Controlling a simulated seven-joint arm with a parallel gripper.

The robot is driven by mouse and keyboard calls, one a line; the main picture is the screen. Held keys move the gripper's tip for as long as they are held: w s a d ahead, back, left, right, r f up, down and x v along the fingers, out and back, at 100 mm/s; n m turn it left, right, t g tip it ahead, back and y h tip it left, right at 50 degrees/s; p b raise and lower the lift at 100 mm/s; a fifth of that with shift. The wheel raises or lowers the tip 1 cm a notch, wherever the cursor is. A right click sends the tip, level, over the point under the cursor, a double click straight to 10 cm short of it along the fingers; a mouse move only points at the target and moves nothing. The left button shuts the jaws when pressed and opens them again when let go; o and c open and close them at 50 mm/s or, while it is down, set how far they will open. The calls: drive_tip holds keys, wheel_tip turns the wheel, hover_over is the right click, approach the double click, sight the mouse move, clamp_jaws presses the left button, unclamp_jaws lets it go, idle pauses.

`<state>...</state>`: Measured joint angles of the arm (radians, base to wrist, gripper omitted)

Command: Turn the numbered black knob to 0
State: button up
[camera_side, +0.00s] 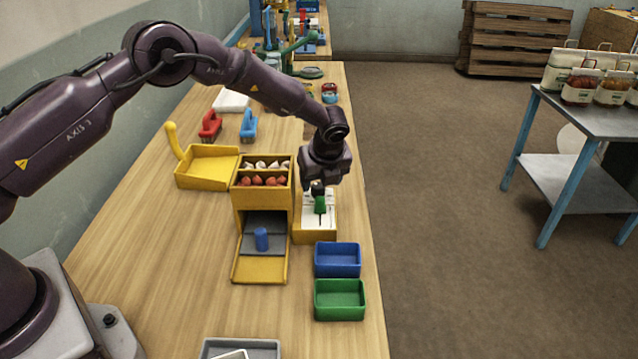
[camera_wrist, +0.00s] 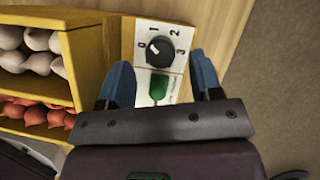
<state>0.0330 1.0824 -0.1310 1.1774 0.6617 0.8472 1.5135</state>
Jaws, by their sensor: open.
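The numbered black knob (camera_wrist: 160,50) sits on a white plate (camera_wrist: 183,86) with the numbers 0 to 3 around it, in the wrist view. A pale mark on the knob points to the upper left, toward the 0 and 1 side; its exact setting is hard to tell. A green handle (camera_wrist: 158,86) is just below the knob. My gripper (camera_wrist: 158,70) is open, its two blue fingers apart on either side of the plate, with nothing held. In the side view my gripper (camera_side: 320,182) is above the yellow control box (camera_side: 316,239), largely hiding the knob.
A yellow bin with white and red sacks (camera_side: 264,199) stands directly left of the control box. A blue tray (camera_side: 338,260) and a green tray (camera_side: 339,300) are in front. The table's right edge is close.

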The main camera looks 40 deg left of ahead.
drive_tip(key=shift+x, duration=1.2)
drive_tip(key=c, duration=0.9)
drive_tip(key=shift+w+n+g, duration=0.15)
drive_tip(key=shift+n+g, duration=0.65)
drive_tip(key=shift+n, duration=1.5)
drive_tip(key=shift+y, duration=0.3)
drive_tip(key=o, duration=0.9)
drive_tip(key=shift+r, duration=0.1)
drive_tip(key=v, duration=1.3)
